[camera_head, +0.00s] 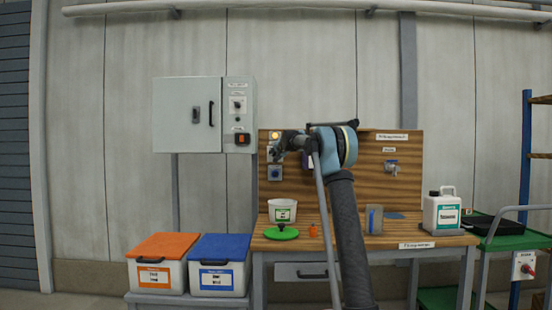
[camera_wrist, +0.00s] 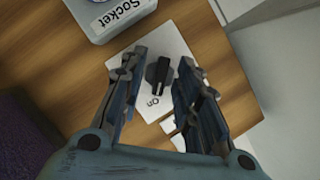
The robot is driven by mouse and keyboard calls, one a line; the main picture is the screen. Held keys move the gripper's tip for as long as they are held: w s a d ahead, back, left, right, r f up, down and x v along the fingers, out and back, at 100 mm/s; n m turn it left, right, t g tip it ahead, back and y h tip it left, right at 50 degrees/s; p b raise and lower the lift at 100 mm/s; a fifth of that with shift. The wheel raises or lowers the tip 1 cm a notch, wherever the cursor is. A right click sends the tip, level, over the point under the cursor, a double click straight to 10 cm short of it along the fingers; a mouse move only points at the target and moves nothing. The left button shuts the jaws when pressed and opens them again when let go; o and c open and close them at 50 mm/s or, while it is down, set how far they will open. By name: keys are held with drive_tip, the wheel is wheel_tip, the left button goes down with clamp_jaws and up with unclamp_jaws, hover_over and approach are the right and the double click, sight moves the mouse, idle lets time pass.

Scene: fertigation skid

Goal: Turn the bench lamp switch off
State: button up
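The lamp switch is a black rotary knob (camera_wrist: 159,72) on a white plate (camera_wrist: 175,48) fixed to a wooden board. Its pale pointer mark faces the word "On" on the plate. My gripper (camera_wrist: 158,88) is open, with one finger on each side of the knob; I cannot tell whether either finger touches it. In the head view my gripper (camera_head: 274,150) is at the left part of the board and largely covers the switch. A lit amber lamp (camera_head: 275,135) shows just above it.
A box labelled "Socket" (camera_wrist: 97,14) sits beside the switch plate. The wooden board (camera_head: 345,160) stands behind a bench with a white tub (camera_head: 282,211), a green lid (camera_head: 281,232) and a white jug (camera_head: 441,214). A grey cabinet (camera_head: 185,115) hangs to the left.

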drive_tip(key=c, duration=0.6)
drive_tip(key=shift+c, duration=0.2)
drive_tip(key=shift+n, duration=0.3)
drive_tip(key=n+h, duration=0.1)
drive_tip(key=n, duration=0.1)
drive_tip(key=n+h, duration=0.2)
drive_tip(key=shift+a+r+g, duration=0.1)
drive_tip(key=shift+a+g, duration=0.1)
drive_tip(key=shift+g, duration=0.1)
drive_tip(key=n+h, duration=0.1)
drive_tip(key=n, duration=0.1)
drive_tip(key=n+h, duration=0.1)
drive_tip(key=shift+a+n+h, duration=0.2)
drive_tip(key=shift+n+h, duration=0.1)
drive_tip(key=shift+n, duration=0.1)
drive_tip(key=n+h, duration=0.2)
drive_tip(key=n, duration=0.1)
drive_tip(key=shift+a+n, duration=0.1)
drive_tip(key=shift+n, duration=0.3)
drive_tip(key=shift+h, duration=0.4)
